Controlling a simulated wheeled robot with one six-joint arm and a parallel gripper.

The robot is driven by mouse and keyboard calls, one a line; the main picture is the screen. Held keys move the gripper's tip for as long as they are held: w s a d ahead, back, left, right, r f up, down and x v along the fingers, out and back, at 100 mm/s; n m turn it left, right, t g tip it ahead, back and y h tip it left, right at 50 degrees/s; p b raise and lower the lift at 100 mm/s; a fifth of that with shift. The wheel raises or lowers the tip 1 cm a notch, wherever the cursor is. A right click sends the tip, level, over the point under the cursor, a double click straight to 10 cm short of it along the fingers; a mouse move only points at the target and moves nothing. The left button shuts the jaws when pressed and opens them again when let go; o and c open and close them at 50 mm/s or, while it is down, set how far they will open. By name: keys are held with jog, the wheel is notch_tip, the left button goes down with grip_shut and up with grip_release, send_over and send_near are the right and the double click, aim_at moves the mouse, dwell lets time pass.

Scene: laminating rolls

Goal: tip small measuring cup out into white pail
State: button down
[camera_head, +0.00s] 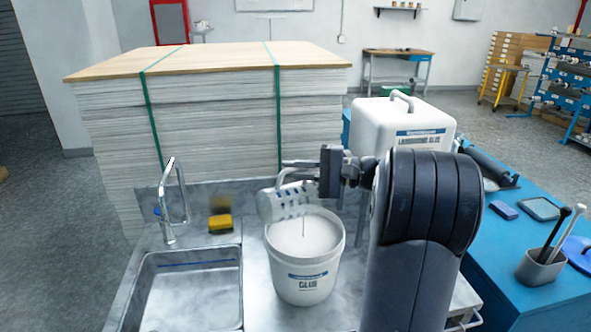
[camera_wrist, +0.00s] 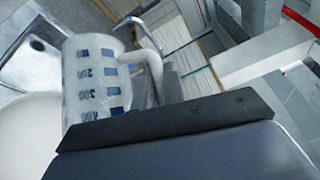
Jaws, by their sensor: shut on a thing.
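The small measuring cup (camera_head: 283,203) is translucent with blue markings and a handle. My gripper (camera_head: 308,174) is shut on it and holds it tilted, mouth down to the left, over the white pail (camera_head: 304,279). A thin stream or drip line shows below the cup, above the pail's pale contents. The pail stands upright on the metal counter and is labelled as glue. In the wrist view the cup (camera_wrist: 95,78) shows its scale marks and handle, with the pail's pale inside (camera_wrist: 35,135) at the left. The gripper's fingertips are partly hidden there.
A sink (camera_head: 190,290) with a tap (camera_head: 172,205) lies left of the pail, with a yellow sponge (camera_head: 220,223) behind it. A large white glue container (camera_head: 400,122) stands behind my arm. A blue table (camera_head: 530,245) with tools is at right. Stacked boards (camera_head: 210,100) rise behind.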

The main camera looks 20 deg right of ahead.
aim_at(265, 192)
jog(key=shift+w+d+r+m+t+y+p, duration=0.15)
jog(key=shift+d+m+t+y+p, duration=0.4)
jog(key=shift+d, duration=0.55)
dwell(2.9)
jog(key=shift+s+a+r+n+g+h+b, duration=0.1)
jog(key=shift+a+r+n+g+h+b, duration=0.15)
jog(key=shift+a, duration=0.35)
jog(key=shift+s+a+n+g+h+b, duration=0.1)
jog(key=shift+a+n+g+h+b, duration=0.2)
jog(key=shift+a, duration=0.35)
jog(key=shift+s+a+r+n+g+h+b, duration=0.15)
jog(key=shift+a+n+h+b, duration=0.2)
jog(key=shift+a, duration=0.25)
jog(key=shift+w, duration=0.1)
jog(key=shift+s+a+f+n+g+h+b, duration=0.1)
jog(key=shift+a+f+n+h+b, duration=0.2)
jog(key=shift+a+b, duration=0.25)
jog(key=shift+s+a+f+n+g+h+b, duration=0.15)
jog(key=shift+a+f+n+h+b, duration=0.1)
jog(key=shift+a+h+b, duration=0.25)
jog(key=shift+a+f+n+g+h+b, duration=0.1)
jog(key=shift+a+f+n+h+b, duration=0.2)
jog(key=shift+a+b, duration=0.3)
jog(key=shift+a, duration=0.1)
jog(key=shift+s+a+f+n+h+b, duration=0.2)
jog(key=shift+a+f+n+h+b, duration=0.6)
jog(key=shift+a+f+h+b, duration=0.5)
